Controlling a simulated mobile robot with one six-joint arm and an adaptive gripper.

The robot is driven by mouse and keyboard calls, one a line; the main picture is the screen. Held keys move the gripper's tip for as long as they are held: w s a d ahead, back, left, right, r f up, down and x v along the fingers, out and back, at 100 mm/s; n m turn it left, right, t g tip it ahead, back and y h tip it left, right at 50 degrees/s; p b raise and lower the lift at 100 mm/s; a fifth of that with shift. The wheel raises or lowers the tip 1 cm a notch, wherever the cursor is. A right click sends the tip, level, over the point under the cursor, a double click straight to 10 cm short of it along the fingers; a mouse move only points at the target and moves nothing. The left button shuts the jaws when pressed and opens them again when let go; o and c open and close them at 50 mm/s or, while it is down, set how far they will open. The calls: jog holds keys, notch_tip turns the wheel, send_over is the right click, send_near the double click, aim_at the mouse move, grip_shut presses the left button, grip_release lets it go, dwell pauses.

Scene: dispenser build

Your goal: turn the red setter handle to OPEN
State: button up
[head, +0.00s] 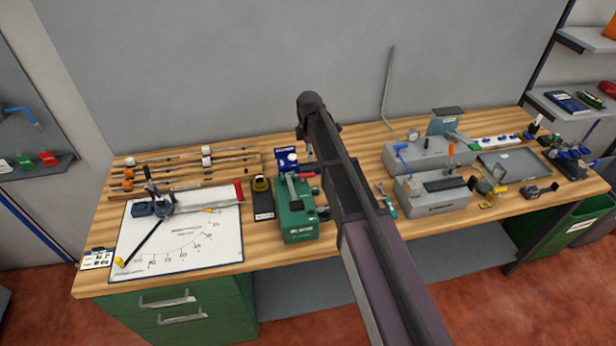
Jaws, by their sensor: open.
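Two red parts could be the setter handle, and I cannot tell which from this view. One is a short red bar (303,174) at the top of the green boxy device (297,222) in the middle of the bench. The other is a red grip (239,191) at the right edge of the white scale board (180,262). No OPEN marking is readable. My dark arm crosses the middle of the head view, just right of the green device, and hides part of the bench. My gripper cannot be made out.
A blue-based clamp tool (150,207) stands on the white board. A black block (263,204) sits left of the green device. Long wooden rods (190,163) lie at the back left. Grey boxes (432,196) and a grey tray (513,163) stand to the right.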

aim_at(309, 174)
jog(key=shift+f+b, duration=4.55)
jog(key=shift+f, duration=0.3)
grip_shut()
